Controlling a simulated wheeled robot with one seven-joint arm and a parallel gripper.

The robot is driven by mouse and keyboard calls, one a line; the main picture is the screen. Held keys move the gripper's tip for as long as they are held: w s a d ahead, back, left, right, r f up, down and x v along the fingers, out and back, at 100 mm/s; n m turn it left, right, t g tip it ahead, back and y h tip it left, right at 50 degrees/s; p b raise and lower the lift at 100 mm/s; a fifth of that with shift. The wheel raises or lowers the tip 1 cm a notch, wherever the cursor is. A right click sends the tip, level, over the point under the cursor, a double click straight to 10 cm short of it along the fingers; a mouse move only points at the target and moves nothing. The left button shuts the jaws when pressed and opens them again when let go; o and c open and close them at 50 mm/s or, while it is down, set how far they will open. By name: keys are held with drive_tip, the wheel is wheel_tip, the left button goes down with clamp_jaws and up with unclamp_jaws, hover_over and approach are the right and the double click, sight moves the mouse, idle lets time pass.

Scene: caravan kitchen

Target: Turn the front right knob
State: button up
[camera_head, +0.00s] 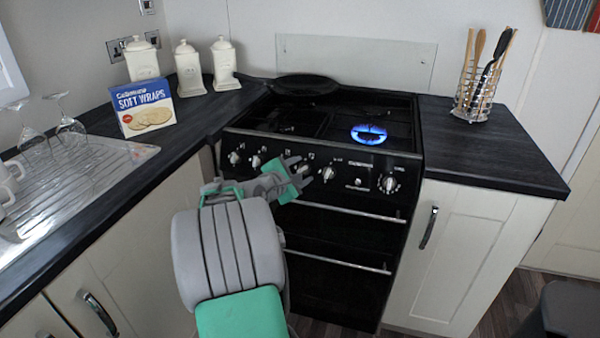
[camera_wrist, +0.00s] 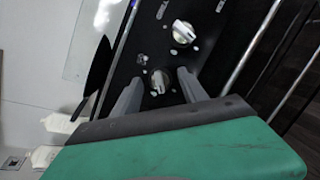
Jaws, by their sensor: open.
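The black cooker's front panel (camera_head: 340,178) carries a row of silver knobs. A knob (camera_head: 327,173) shows just right of my gripper, and a larger knob (camera_head: 388,184) is at the far right. My gripper (camera_head: 302,171) is open at the panel, hiding part of the row. In the wrist view, one silver knob (camera_wrist: 160,80) lies between the spread fingertips of my gripper (camera_wrist: 161,77); contact cannot be told. Another silver knob (camera_wrist: 183,32) is beyond it. A blue flame (camera_head: 369,133) burns on the front right burner.
Oven handles (camera_head: 340,260) run below the panel. A utensil holder (camera_head: 478,98) stands on the right worktop. A soft wraps box (camera_head: 144,107), white canisters (camera_head: 188,70) and glasses (camera_head: 70,128) stand on the left. A dark bin (camera_head: 570,310) is at the lower right.

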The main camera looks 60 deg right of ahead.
drive_tip(key=shift+c, duration=0.5)
clamp_jaws()
